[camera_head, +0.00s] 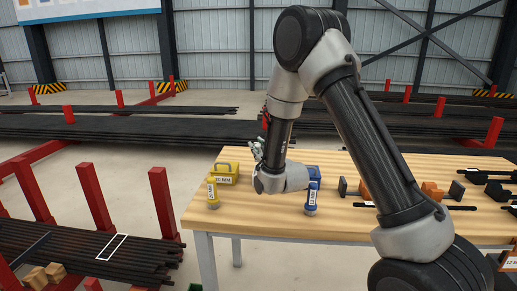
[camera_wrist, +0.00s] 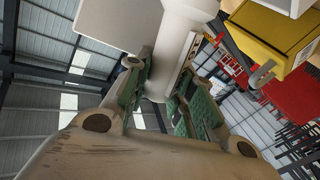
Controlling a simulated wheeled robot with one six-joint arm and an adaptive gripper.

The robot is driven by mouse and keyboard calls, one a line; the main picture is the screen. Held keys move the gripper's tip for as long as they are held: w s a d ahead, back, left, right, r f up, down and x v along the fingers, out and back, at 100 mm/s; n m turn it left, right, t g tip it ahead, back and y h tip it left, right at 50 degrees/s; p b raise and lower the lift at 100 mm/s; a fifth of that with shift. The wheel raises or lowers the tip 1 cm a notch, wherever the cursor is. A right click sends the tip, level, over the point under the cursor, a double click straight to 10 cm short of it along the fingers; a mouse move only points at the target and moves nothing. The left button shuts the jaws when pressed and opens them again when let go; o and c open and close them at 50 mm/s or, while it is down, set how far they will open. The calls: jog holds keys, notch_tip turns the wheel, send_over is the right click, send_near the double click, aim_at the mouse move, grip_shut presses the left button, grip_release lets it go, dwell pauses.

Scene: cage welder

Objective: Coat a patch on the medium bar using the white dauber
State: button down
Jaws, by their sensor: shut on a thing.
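My gripper (camera_wrist: 165,88) is shut on a white cylindrical thing, the white dauber (camera_wrist: 172,50), with its green-lined fingers on either side. In the head view my gripper (camera_head: 257,150) is at the left end of my wrist, above the table; the dauber cannot be made out there. A white rectangular outline (camera_head: 113,247) marks a patch across the dark bars (camera_head: 80,245) in the rack at lower left. I cannot tell which bar is the medium one.
A blue box (camera_head: 306,171) is partly hidden behind my wrist. Red posts (camera_head: 162,203) rise around the bar rack. Dark and orange parts lie at right.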

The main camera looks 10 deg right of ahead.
jog(key=shift+f, duration=0.75)
dwell(1.2)
jog(key=shift+r, duration=3.6)
